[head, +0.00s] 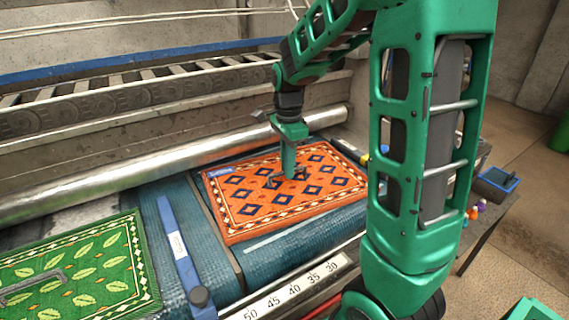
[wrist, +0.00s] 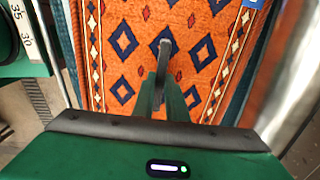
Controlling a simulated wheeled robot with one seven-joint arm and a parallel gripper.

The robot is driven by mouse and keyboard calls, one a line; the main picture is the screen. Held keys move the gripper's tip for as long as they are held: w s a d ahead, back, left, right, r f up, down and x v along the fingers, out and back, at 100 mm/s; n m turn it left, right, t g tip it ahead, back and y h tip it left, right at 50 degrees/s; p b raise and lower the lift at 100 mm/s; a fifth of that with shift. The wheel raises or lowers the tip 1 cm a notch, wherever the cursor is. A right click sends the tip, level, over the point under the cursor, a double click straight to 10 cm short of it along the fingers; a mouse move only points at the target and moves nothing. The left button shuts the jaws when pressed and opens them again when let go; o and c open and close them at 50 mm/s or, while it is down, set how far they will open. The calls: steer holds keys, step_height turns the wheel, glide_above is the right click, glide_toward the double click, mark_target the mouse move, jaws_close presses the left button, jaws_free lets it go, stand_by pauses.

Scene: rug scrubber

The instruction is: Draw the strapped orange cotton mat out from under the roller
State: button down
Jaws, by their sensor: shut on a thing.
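The orange mat (head: 240,222), with navy diamonds and a patterned border, lies flat on the blue-green bed. It also fills the middle of the wrist view (wrist: 122,40). Its dark strap (wrist: 166,52) stands up from the middle. My gripper (head: 288,177) is over the mat's middle, its fingers (wrist: 160,98) shut on the strap. The metal roller (head: 180,163) runs along the mat's back side. A strip of bed shows between the mat's back edge and the roller, which also shows in the wrist view (wrist: 287,70). The fingers hide part of the strap.
A green leaf-patterned mat (head: 75,262) with a grey strap lies at the left. A blue bar (head: 178,245) with a dark knob separates the mats. A numbered scale (head: 295,290) runs along the front edge. A small blue tray (head: 497,180) is at the right.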

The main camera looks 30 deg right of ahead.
mark_target(290, 183)
steer(key=shift+s, duration=0.8)
steer(key=c, duration=1.7)
jaws_free()
step_height(290, 183, up, 11)
steer(key=shift+f, duration=0.15)
steer(key=s+d+f+n, duration=0.1)
steer(key=s+n, duration=0.3)
steer(key=s, duration=0.4)
steer(key=s+d+f+n, duration=0.1)
steer(key=s+f+n, duration=0.3)
steer(key=s, duration=0.5)
steer(key=s+d+f+n, duration=0.1)
steer(key=s+f+n, duration=0.2)
steer(key=s+n, duration=0.2)
steer(key=shift+s, duration=1.75)
